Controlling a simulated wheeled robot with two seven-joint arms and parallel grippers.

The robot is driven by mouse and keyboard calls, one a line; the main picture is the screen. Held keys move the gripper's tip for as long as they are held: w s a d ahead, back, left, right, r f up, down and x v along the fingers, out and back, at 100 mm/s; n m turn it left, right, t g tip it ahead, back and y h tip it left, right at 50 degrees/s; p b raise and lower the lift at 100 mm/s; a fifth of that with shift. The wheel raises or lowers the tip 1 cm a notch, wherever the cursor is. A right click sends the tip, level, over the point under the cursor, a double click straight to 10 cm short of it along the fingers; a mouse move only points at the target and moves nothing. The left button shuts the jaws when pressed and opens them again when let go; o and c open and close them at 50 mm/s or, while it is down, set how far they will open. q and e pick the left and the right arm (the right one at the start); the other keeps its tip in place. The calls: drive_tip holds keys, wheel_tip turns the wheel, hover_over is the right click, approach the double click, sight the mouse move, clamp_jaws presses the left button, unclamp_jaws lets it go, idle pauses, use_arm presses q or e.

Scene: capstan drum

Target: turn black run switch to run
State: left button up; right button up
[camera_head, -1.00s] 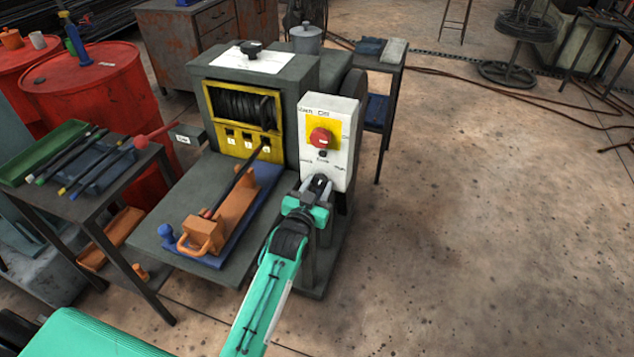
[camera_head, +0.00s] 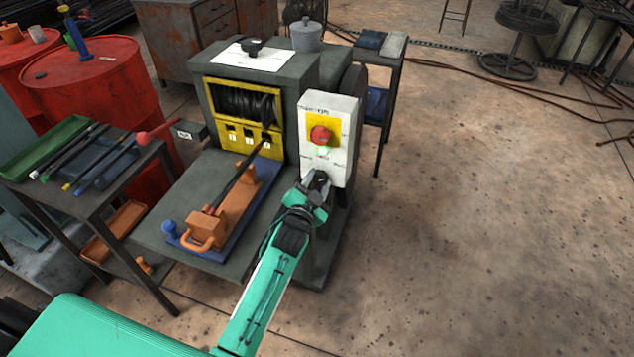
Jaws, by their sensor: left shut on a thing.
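A white control box (camera_head: 342,110) stands on the right front of the dark grey machine. It carries a red knob (camera_head: 320,134) on a yellow plate. My left gripper (camera_head: 319,177) is at the lower face of the box, tilted, and shut on the black run switch. The gripper hides the switch, so I cannot see where it points. My right gripper is not in view.
The machine's dark drum (camera_head: 240,101) sits behind a yellow frame. An orange-handled tool (camera_head: 208,228) lies on a blue plate to the left of my arm. A cart with a green tray (camera_head: 48,146) stands further left.

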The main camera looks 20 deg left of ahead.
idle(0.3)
use_arm(q)
drive_tip(key=o, duration=1)
drive_tip(key=shift+s+f, duration=0.1)
drive_tip(key=shift+s, duration=0.5)
drive_tip(key=s+b, duration=0.1)
drive_tip(key=s, duration=0.5)
drive_tip(key=s+b, duration=0.1)
drive_tip(key=s, duration=0.5)
drive_tip(key=shift+s+a, duration=0.2)
drive_tip(key=shift+s, duration=0.1)
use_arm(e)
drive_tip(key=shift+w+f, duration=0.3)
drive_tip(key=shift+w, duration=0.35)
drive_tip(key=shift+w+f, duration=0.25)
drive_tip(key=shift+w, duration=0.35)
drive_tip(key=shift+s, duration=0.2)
